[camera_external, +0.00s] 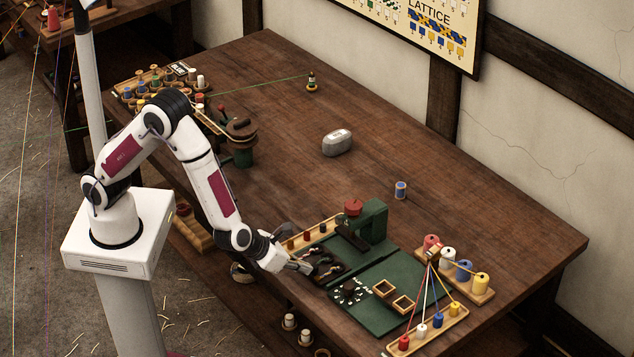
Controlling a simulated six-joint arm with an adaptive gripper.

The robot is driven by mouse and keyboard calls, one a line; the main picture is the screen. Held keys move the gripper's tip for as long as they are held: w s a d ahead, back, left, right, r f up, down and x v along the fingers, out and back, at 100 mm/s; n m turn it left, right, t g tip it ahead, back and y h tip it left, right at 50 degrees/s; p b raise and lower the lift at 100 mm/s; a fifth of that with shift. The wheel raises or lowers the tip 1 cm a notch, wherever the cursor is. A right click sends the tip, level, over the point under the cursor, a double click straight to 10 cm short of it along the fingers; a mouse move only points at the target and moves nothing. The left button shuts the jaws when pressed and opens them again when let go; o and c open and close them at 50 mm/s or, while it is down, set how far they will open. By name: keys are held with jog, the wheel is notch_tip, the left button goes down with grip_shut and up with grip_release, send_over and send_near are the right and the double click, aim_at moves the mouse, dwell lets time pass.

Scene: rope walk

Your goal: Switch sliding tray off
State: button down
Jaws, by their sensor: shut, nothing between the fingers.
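My gripper (306,267) is shut and empty at the front left edge of a green base plate (395,318) on the table. A dark tray-like part (328,273) with curved shapes on it lies right beside the fingertips. I cannot tell whether the fingers touch it, or whether it is the sliding tray. A green upright press (372,221) with a red knob (353,207) stands behind it. A dark dial (348,292) with white marks is on the plate to the right. My gripper partly hides the left end of the dark part. No on or off sign is readable.
Spools on a wooden rack (473,290) with strands to a pegged strip (428,333) stand at right. A wooden strip with small pegs (307,235) lies behind my gripper. A grey block (337,143) and blue spool (400,190) stand farther back.

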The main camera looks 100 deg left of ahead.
aim_at(323, 267)
jog(key=w+a, duration=0.6)
jog(key=shift+a, duration=0.2)
jog(key=shift+w, duration=0.1)
jog(key=shift+d, duration=0.1)
jog(key=shift+s+d, duration=0.55)
jog(key=shift+s, duration=0.25)
jog(key=shift+s+d, duration=0.7)
jog(key=shift+s, duration=0.2)
jog(key=v, duration=1)
